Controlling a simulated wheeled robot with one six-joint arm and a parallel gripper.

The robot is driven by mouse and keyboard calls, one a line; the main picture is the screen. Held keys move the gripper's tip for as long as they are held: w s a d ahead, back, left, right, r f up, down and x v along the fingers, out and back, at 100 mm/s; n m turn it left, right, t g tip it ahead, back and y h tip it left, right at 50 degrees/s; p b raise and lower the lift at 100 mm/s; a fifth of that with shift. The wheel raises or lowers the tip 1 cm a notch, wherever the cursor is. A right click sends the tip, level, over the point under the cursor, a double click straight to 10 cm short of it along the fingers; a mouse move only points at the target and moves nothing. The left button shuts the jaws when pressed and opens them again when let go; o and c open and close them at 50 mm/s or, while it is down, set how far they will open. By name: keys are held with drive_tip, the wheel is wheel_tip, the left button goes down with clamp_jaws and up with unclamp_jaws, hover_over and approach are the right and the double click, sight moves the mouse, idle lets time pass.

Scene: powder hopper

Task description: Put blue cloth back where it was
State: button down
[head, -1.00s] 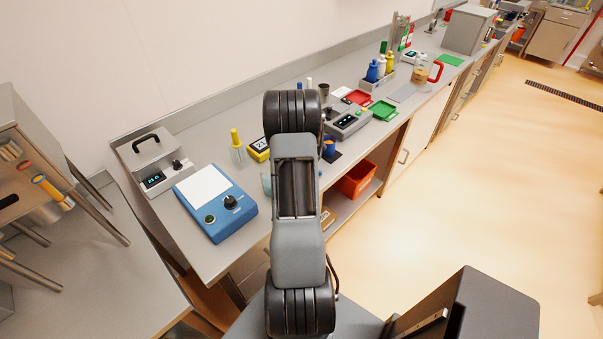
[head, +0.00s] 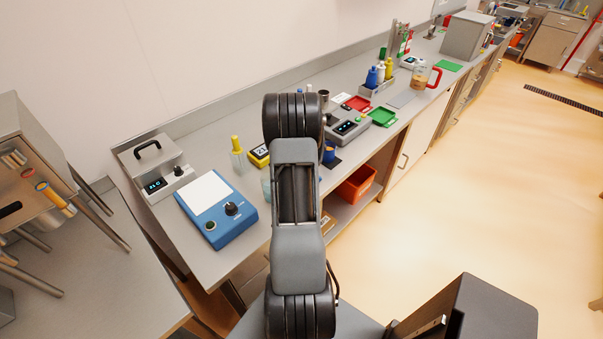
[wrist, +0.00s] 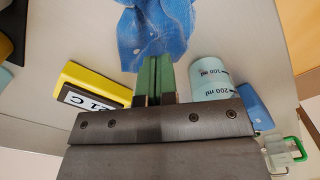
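The blue cloth (wrist: 158,25) shows at the top of the wrist view, crumpled and bunched, with small pale specks. My gripper (wrist: 154,66) has its two green fingers nearly together, and their tips are in the lower folds of the cloth. It appears shut on the cloth, which spreads out beyond the fingertips. Whether the cloth touches the bench I cannot tell. In the head view my own arm hides the gripper and the cloth.
A yellow thermometer block (wrist: 88,93) and a pale teal beaker (wrist: 208,80) flank the fingers. A blue hotplate (head: 216,208) and a lidded grey device (head: 157,172) stand on the bench's left part. A red tray (head: 357,103) and green tray (head: 382,117) lie farther along.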

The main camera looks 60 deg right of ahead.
wheel_tip(320, 180, up, 4)
drive_tip(key=shift+f+p, duration=0.1)
drive_tip(key=shift+p, duration=0.5)
